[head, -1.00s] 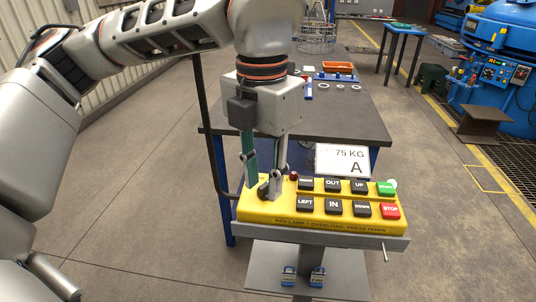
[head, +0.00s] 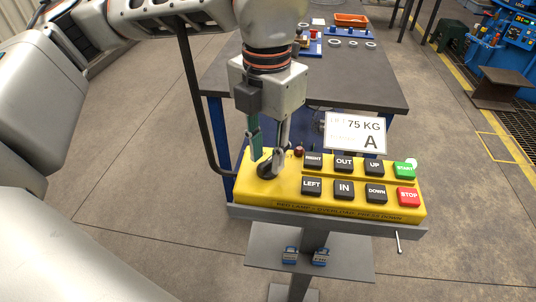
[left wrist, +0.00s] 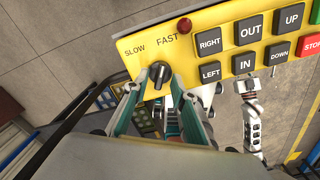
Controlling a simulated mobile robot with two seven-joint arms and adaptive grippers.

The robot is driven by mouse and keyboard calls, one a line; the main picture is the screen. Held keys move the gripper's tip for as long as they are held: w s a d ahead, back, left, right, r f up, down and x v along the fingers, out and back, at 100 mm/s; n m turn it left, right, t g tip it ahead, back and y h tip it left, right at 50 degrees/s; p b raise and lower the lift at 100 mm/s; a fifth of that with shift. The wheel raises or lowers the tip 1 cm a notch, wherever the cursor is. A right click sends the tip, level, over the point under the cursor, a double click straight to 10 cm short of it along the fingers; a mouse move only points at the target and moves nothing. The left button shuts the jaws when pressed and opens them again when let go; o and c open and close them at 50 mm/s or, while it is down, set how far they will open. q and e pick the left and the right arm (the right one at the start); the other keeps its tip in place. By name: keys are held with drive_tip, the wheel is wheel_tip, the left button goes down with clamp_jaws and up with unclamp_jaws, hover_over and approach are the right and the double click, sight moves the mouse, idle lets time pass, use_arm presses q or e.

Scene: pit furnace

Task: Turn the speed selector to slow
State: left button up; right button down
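The yellow control panel (head: 285,190) stands in front of the table in the head view. Its speed selector is a black knob (left wrist: 158,74) at the panel's left end, below the SLOW label (left wrist: 134,50) and FAST label (left wrist: 167,41). The knob's pale mark points up toward FAST. My left gripper (head: 268,160) reaches down over the knob. In the left wrist view its two fingers (left wrist: 156,84) are apart, one on each side of the knob; contact is not clear. The fingers partly hide the knob in the head view.
Push buttons, including LEFT (head: 311,187) and red STOP (head: 408,197), lie right of the knob. A small red lamp (left wrist: 185,25) is close to it. A sign (head: 355,132) stands behind the panel. The table (head: 370,85) lies beyond; two padlocks (head: 320,257) are below.

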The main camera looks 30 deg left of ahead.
use_arm(q)
drive_tip(key=shift+f, duration=0.55)
clamp_jaws()
drive_tip(key=shift+r+n, duration=0.1)
drive_tip(key=shift+n, duration=0.2)
drive_tip(key=n+p, duration=0.1)
drive_tip(key=n, duration=1)
drive_tip(key=shift+n, duration=0.3)
drive_tip(key=shift+w, duration=0.1)
